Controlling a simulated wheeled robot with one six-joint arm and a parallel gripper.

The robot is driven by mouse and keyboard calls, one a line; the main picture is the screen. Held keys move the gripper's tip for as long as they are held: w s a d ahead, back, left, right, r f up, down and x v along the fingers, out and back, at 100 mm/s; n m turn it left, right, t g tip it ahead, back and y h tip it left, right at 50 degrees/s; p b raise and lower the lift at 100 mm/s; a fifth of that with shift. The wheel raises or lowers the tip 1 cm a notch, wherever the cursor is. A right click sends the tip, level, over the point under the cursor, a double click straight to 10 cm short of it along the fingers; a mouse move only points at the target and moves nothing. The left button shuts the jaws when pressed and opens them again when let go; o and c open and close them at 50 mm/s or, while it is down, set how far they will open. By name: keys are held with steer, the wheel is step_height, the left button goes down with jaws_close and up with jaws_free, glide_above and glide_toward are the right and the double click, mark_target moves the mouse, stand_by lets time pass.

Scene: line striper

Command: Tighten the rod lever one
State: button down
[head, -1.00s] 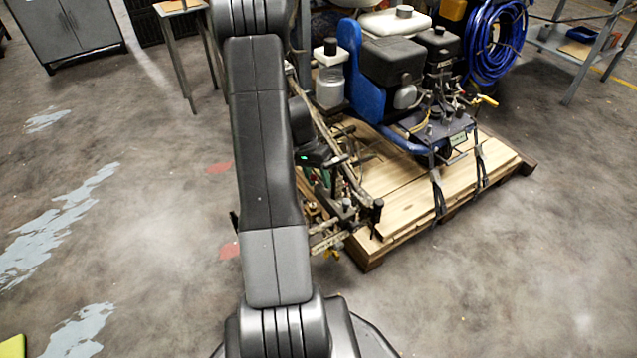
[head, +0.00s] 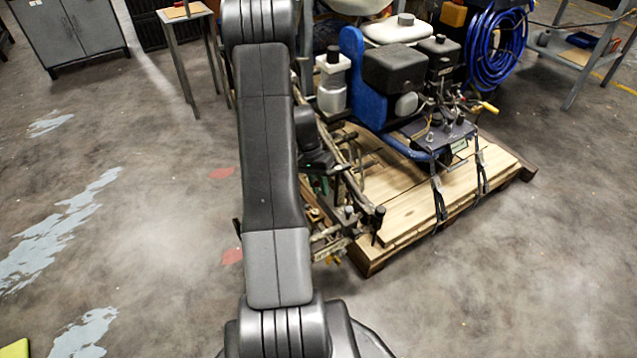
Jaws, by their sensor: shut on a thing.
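The line striper (head: 395,70) stands strapped on a wooden pallet, with a blue frame, a black engine housing and a white tank. Its dark rod and bracket assembly (head: 352,205) sticks out at the pallet's left side, partly behind my arm. My gripper (head: 338,167) is at the upper part of this assembly, just right of my forearm. It is shut on a small part there, which fits rod lever one. The lever itself is mostly hidden by the gripper and too small to make out clearly.
The wooden pallet (head: 415,205) has black straps (head: 439,200) over its front edge. A white bottle (head: 333,85) stands close behind my gripper. A blue hose coil (head: 497,48) hangs at the back right. A grey cabinet (head: 75,40) stands back left.

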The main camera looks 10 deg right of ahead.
steer(key=shift+d+y+p, duration=0.1)
steer(key=shift+y+p, duration=0.2)
steer(key=shift+p, duration=0.1)
steer(key=c, duration=1.3)
jaws_free()
steer(key=shift+r, duration=0.15)
steer(key=p+v, duration=0.3)
steer(key=v, duration=1)
steer(key=shift+w+r+p, duration=0.25)
steer(key=shift+r+p, duration=0.05)
steer(key=shift+p, duration=0.05)
